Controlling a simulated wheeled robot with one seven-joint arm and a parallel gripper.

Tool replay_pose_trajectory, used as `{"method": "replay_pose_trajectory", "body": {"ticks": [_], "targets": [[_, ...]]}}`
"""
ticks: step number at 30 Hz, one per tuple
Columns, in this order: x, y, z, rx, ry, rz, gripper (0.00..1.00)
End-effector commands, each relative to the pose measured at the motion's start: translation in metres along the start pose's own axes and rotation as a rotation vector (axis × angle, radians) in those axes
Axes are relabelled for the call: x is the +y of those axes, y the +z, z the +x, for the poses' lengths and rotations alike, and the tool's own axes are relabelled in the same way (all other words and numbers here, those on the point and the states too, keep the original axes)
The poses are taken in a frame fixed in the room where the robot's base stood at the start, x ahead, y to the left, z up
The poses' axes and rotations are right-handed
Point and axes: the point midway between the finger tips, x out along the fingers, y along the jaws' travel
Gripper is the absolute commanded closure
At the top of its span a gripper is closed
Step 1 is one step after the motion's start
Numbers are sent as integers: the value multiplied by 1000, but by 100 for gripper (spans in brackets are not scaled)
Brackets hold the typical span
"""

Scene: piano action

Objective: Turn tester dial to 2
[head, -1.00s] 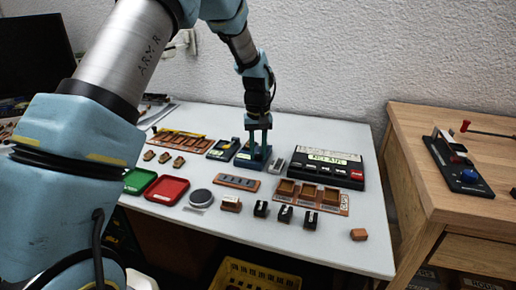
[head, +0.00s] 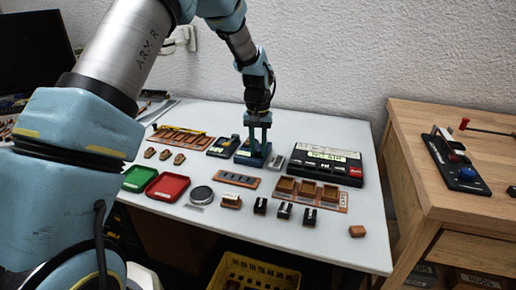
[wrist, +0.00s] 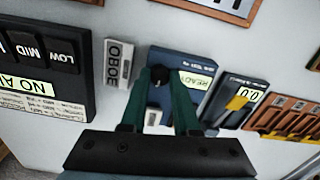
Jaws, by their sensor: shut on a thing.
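The tester is a blue box (wrist: 158,58) with a lit pale-green READY display (wrist: 188,83) in the wrist view. Its dark round dial (wrist: 160,74) sits between my fingertips. My gripper (wrist: 161,82) points down at the tester and is shut on the dial. In the head view my gripper (head: 257,152) stands over the blue tester (head: 243,158) at the back of the table, and its fingers hide the dial. I cannot read the dial's setting in either view.
A grey OBOE block (wrist: 119,63) stands close beside the tester. A large black box with buttons (head: 318,164) lies to its right, and a smaller blue device with a yellow part (head: 223,147) to its left. Trays and small parts fill the table in front.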

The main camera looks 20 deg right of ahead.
Motion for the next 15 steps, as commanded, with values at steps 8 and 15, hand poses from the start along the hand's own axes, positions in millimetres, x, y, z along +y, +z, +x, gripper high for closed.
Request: {"method": "replay_pose_trajectory", "body": {"ticks": [8, 15], "targets": [[0, 1, 0, -2, 0, -1, 48], [0, 0, 0, -1, 0, -1, 40]]}}
